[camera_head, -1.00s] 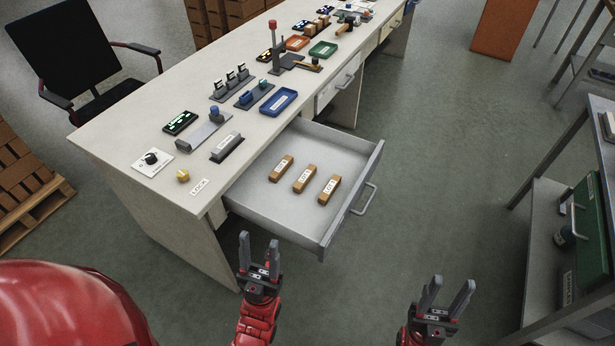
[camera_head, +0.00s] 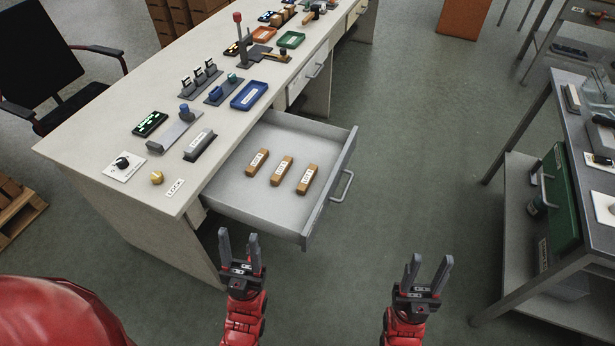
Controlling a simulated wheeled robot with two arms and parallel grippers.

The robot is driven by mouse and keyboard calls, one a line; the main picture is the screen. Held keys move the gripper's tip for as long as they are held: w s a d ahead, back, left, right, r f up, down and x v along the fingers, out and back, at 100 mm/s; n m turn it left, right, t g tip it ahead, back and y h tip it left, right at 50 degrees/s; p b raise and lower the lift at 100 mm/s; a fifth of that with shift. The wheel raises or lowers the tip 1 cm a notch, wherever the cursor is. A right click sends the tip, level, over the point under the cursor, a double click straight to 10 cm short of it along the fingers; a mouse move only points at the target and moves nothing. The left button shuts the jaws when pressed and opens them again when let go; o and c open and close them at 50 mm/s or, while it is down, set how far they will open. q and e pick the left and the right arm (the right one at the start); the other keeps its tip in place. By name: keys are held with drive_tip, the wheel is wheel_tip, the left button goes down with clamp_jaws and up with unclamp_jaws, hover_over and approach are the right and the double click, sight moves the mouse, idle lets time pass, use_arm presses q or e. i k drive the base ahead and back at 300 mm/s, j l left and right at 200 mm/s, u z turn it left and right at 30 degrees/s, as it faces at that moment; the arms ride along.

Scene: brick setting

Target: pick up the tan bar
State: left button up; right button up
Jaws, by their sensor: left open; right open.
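Three tan-brown bars with white labels lie side by side in the open drawer: a left bar (camera_head: 257,162), a middle bar (camera_head: 282,170) and a right bar (camera_head: 307,179). Their label text is too small to read surely, and their colours look nearly alike. The grey drawer (camera_head: 240,203) is pulled out from the desk. My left gripper (camera_head: 239,240) is open and empty, just in front of the drawer's near side. My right gripper (camera_head: 430,263) is open and empty over the floor, to the right of the drawer and apart from it.
The long desk (camera_head: 110,190) carries a dial panel (camera_head: 123,166), a yellow knob (camera_head: 157,178), switches, a blue tray (camera_head: 249,96) and a red-topped lever (camera_head: 238,17). A metal shelf cart with a green case (camera_head: 561,195) stands at right. Floor between is clear.

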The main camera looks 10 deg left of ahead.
sight(306, 181)
drive_tip(key=i+l+u, duration=0.7)
drive_tip(key=l, duration=0.1)
